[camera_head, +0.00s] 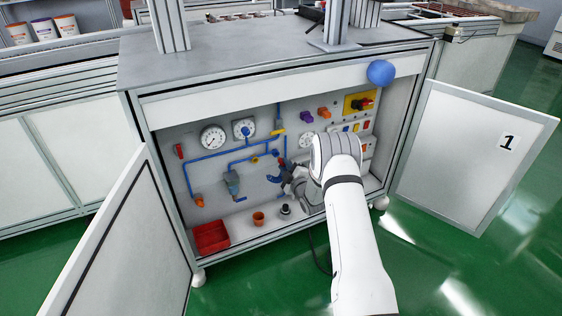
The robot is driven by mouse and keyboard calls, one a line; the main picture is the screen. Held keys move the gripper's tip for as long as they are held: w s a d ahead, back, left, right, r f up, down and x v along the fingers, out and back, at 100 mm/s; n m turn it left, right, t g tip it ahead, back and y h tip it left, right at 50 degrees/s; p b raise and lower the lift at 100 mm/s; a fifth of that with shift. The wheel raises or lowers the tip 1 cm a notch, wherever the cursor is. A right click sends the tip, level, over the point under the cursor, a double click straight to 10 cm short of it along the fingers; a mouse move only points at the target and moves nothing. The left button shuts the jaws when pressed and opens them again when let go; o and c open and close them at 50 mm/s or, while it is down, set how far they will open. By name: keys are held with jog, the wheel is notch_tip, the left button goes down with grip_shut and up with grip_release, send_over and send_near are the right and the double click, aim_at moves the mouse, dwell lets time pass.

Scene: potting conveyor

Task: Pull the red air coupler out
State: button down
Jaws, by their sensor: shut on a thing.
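My gripper (284,180) is inside the open cabinet, low in front of the grey back panel, right of the blue piping. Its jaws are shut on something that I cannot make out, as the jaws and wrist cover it. A small blue part (273,178) shows at the jaws; I cannot tell whether it is pipe or fingertip. No red air coupler can be clearly told apart here. A small red part (179,151) sits at the panel's left, and an orange fitting (198,200) is at the lower left pipe end.
A red bin (211,237), a small orange pot (258,219) and a dark fitting (286,209) stand on the cabinet floor. Gauges (213,138) and a yellow switch plate (358,102) are on the panel. Open doors flank the cabinet; the right door (460,150) is marked 1.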

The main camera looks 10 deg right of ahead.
jog(key=shift+v, duration=1.4)
